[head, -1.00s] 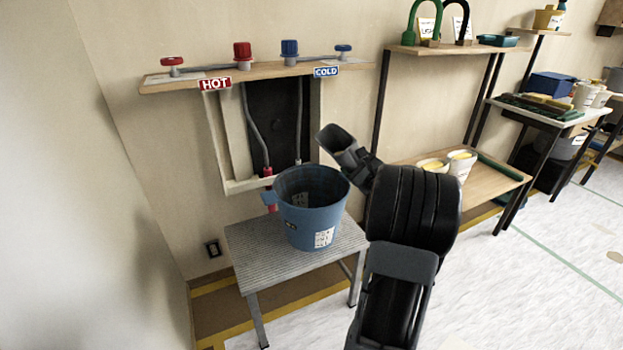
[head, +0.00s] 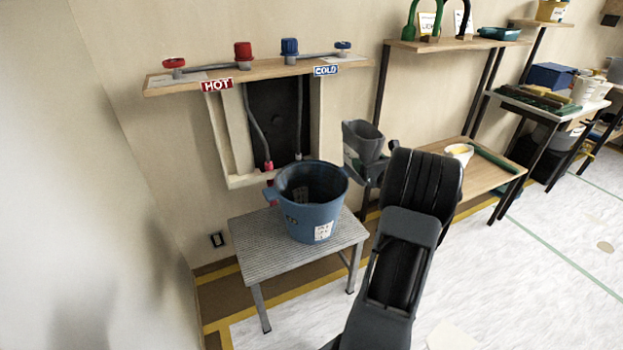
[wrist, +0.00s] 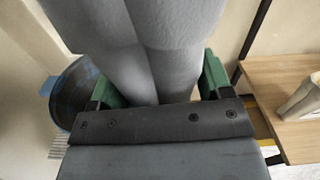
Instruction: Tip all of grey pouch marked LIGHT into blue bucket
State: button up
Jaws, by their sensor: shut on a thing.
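The grey pouch (head: 363,142) is held upright beside the blue bucket, to its right and a little higher in the head view. Its open top faces up, and any marking on it is too small to read. My gripper (head: 366,170) is shut on the pouch. In the wrist view the grey pouch (wrist: 150,45) fills the upper middle between the green fingers of my gripper (wrist: 155,90). The blue bucket (head: 318,218) stands upright on a grey step stool, with white labels on its side. Its rim also shows at the left of the wrist view (wrist: 62,100).
The grey stool (head: 262,252) stands under a wall shelf (head: 260,78) with red and blue taps and HOT and COLD signs. A wooden shelf unit (head: 490,188) with a white tub (head: 458,154) is to the right. Open floor lies at front right.

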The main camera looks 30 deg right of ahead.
aim_at(375, 154)
jog(key=shift+r, duration=0.1)
dwell(0.4)
jog(key=shift+r+p, duration=1.25)
jog(key=shift+r, duration=0.75)
